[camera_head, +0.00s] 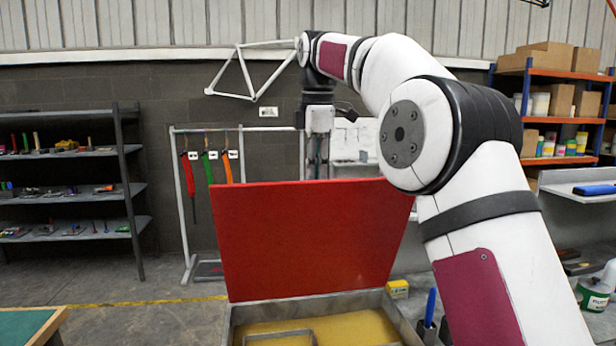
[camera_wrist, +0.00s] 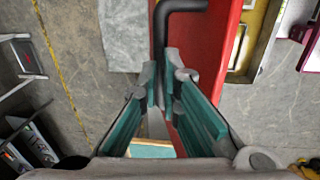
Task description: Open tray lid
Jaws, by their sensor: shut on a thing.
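The red lid (camera_head: 310,235) stands raised, roughly upright, at the far edge of the grey metal tray (camera_head: 236,322). The tray is open towards me and its inside is yellow; its near part is cut off by the picture edge. In the wrist view the lid (camera_wrist: 213,60) shows edge-on, with a black bent handle (camera_wrist: 180,6) beside it. My gripper (camera_wrist: 163,72) is shut on the straight end of that handle, between teal-padded fingers. In the head view my fingertips are hidden behind the lid.
A yellow box (camera_head: 398,289) and a holder with a blue-handled tool (camera_head: 430,307) stand right of the tray. A hanging rack (camera_head: 183,200) and a white tube frame (camera_head: 245,75) are behind. Shelves (camera_head: 75,180) stand left; a green-topped table (camera_head: 28,327) is at front left.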

